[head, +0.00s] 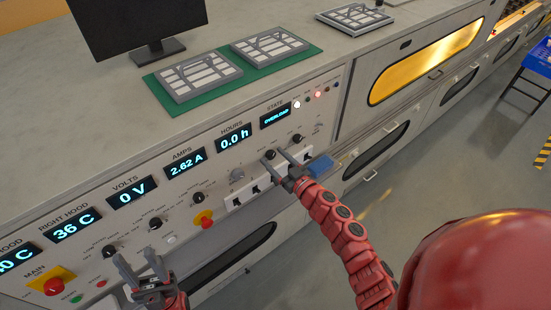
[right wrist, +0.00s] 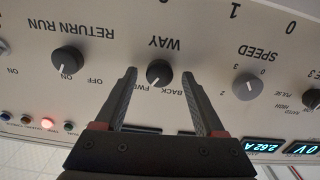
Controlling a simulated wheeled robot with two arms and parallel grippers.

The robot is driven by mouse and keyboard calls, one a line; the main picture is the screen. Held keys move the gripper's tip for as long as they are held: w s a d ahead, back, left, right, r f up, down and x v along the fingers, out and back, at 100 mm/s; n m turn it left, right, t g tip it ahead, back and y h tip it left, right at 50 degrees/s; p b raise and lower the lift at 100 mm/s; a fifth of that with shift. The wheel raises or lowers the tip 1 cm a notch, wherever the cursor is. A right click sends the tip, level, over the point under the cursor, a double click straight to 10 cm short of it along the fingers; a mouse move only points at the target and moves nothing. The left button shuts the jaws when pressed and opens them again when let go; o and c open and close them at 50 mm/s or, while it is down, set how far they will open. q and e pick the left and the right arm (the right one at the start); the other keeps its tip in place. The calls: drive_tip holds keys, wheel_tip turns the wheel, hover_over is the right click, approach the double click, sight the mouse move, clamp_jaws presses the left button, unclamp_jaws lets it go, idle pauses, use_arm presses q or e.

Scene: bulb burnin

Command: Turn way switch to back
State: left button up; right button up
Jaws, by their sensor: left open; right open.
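The WAY switch is a black round knob (right wrist: 158,73) on the grey panel in the right wrist view, which shows the panel upside down. Its white pointer line faces down and left in that view, seemingly at the FWD label, with BACK beside it. My right gripper (head: 279,157) is open, with one finger on each side of the knob and visible gaps between. In the head view the knob is partly hidden by the gripper. My left gripper (head: 139,262) is open and empty in front of the panel's lower left.
The RETURN RUN knob (right wrist: 67,61) and grey SPEED knob (right wrist: 248,86) flank the WAY knob. The STATE display (head: 275,116) reads OVERLOAD, near a lit red lamp (head: 318,94).

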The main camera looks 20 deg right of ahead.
clamp_jaws()
idle(0.3)
drive_tip(key=n+b, duration=0.2)
drive_tip(key=n, duration=0.1)
drive_tip(key=shift+f+n+b, duration=0.2)
drive_tip(key=shift+n+b, duration=0.1)
drive_tip(key=shift+b, duration=0.1)
drive_tip(key=n+b, duration=0.3)
drive_tip(key=shift+n, duration=0.3)
drive_tip(key=n+b, duration=0.3)
drive_tip(key=n, duration=0.1)
drive_tip(key=shift+n, duration=0.3)
drive_tip(key=shift+r, duration=0.1)
unclamp_jaws()
